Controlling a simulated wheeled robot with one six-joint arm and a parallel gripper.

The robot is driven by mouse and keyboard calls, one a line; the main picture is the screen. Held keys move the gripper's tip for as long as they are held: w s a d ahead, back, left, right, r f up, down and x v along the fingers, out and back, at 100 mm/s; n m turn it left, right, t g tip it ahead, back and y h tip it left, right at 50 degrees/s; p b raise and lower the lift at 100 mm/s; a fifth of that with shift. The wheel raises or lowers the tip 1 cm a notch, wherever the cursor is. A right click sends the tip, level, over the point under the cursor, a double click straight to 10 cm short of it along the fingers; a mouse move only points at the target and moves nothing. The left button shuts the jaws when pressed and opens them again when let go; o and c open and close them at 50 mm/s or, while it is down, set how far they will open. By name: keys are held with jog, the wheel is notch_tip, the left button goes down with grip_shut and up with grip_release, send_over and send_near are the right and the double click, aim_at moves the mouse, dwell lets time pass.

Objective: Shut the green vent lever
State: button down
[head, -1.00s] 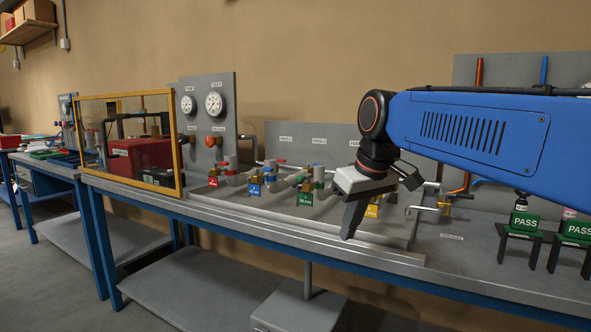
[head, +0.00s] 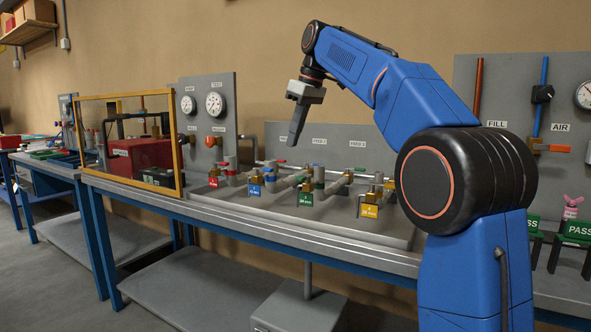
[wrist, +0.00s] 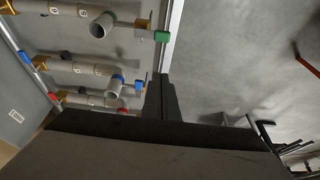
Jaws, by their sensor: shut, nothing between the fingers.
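The green-tagged valve (head: 306,192) stands in the row of valves on the bench tray, between the blue-tagged and yellow-tagged ones. A green band (head: 319,178) shows on the pipe just behind it. In the wrist view a green block (wrist: 161,36) sits at the end of a pipe fitting, and a green band circles a pipe. I cannot tell whether the vent lever is open or shut. My gripper (head: 296,136) points down, shut and empty, above and apart from the valve row. Its fingers also show in the wrist view (wrist: 162,100).
Red-tagged (head: 214,181), blue-tagged (head: 254,188) and yellow-tagged (head: 369,209) valves stand close by. A yellow-framed clear guard (head: 179,146) and a gauge panel (head: 225,90) rise at the left. Green PASS stands (head: 578,230) are at the right.

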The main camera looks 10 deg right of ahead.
aim_at(304, 180)
jog(key=x, duration=1)
jog(key=shift+s+d, duration=1.2)
jog(key=shift+d, duration=0.2)
